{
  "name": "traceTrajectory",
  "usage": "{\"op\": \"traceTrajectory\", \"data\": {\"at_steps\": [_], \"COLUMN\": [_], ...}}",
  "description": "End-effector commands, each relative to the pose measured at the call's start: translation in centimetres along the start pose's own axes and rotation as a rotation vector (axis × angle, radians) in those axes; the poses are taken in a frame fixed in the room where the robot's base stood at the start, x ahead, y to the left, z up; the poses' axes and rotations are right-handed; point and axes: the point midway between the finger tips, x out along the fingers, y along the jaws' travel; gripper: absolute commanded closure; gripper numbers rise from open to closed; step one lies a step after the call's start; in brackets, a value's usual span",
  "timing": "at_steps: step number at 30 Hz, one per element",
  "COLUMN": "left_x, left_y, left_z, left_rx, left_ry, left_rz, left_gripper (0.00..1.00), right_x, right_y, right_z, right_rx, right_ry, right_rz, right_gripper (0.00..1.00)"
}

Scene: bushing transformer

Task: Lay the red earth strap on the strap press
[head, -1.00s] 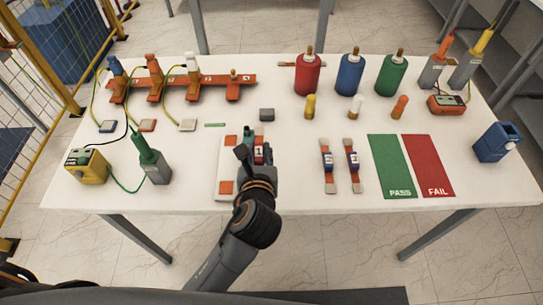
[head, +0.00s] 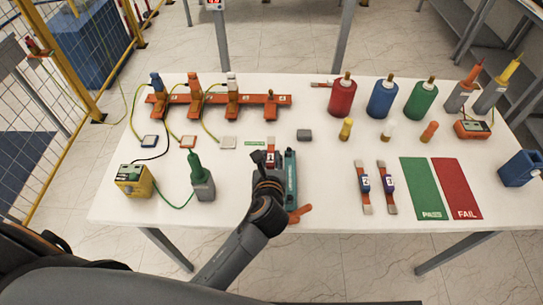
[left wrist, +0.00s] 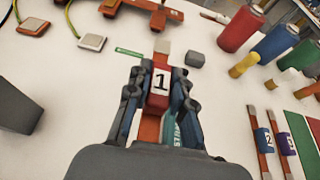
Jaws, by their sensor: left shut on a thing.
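The red earth strap (left wrist: 158,85) has a red block marked 1 and a copper end. My left gripper (left wrist: 160,88) is shut on its block. In the head view, the strap's far part (head: 271,148) shows just past my left gripper (head: 269,160). The strap press (head: 291,172) shows as a long teal body close beside the gripper's right side, with an orange lever at its near end. A lettered teal part of it shows under the right finger in the left wrist view (left wrist: 186,131). Whether the strap touches the press is hidden. My right gripper is out of view.
Blue strap 2 (head: 364,184) and purple strap 3 (head: 387,184) lie to the right, before the green PASS mat (head: 421,186) and red FAIL mat (head: 457,186). A grey block (head: 304,135) lies beyond the press. A green bushing tool (head: 201,180) stands left. Bare table lies between it and my gripper.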

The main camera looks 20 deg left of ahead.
Motion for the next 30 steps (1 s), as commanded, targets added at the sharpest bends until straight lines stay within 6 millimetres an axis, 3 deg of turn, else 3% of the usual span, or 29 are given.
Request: {"op": "traceTrajectory", "data": {"at_steps": [1, 7, 19, 30], "left_x": [-0.2, 0.8, 2.0, 2.3], "left_y": [0.0, 0.0, 0.0, 0.0], "left_z": [0.5, -1.9, -4.8, -5.5], "left_rx": [0.001, 0.0, 0.0, 0.0], "left_ry": [-0.001, 0.0, -0.001, -0.001], "left_rz": [-0.001, 0.0, -0.001, -0.001], "left_gripper": [1.0, 1.0, 1.0, 1.0], "right_x": [-0.8, 0.8, 2.6, 2.9], "right_y": [-0.7, -2.2, -1.1, -0.9], "right_z": [-0.1, 0.3, 0.7, 0.7], "right_rx": [0.001, -0.001, -0.003, 0.0], "right_ry": [0.0, -0.002, -0.005, -0.006], "right_rz": [-0.008, -0.026, -0.013, -0.01], "right_gripper": [0.6, 0.6, 0.6, 0.6]}}
